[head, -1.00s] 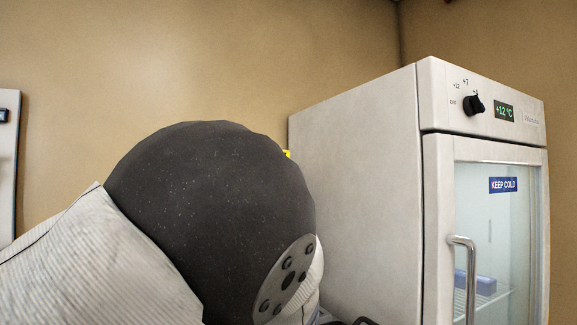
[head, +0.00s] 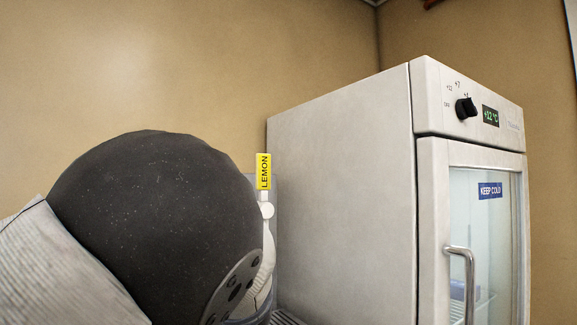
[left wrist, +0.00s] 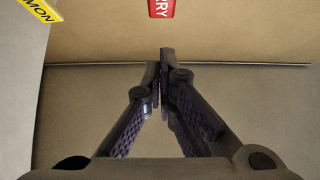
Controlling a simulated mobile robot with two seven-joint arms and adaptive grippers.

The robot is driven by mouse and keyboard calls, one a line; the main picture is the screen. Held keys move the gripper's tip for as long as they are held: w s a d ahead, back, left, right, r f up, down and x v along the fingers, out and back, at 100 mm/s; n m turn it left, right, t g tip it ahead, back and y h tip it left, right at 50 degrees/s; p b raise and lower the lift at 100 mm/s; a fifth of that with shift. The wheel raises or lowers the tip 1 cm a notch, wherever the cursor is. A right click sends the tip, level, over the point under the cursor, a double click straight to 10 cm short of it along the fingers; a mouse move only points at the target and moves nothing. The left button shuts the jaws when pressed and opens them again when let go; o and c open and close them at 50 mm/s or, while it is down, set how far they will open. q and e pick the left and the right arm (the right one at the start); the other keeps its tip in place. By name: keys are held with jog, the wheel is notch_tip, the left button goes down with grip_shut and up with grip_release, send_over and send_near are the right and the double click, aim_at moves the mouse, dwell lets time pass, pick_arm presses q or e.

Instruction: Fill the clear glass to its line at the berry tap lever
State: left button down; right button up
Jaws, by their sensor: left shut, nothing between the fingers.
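In the head view my left arm's big dark joint covers the lower left and hides most of the taps; the left gripper does not show there. The clear glass is not visible in either view. My right gripper is not in view.
A yellow LEMON tap lever (head: 263,172) stands right of my arm joint; its tag also shows in the left wrist view (left wrist: 36,13). A white fridge (head: 345,190) with a glass door, steel handle and +12 °C display fills the right.

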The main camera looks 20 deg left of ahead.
pick_arm(q)
jog(key=w+a+r, duration=0.4)
jog(key=w+a, duration=0.1)
jog(key=a, duration=0.1)
jog(key=shift+w+a+r, duration=0.25)
jog(key=shift+w+r, duration=0.05)
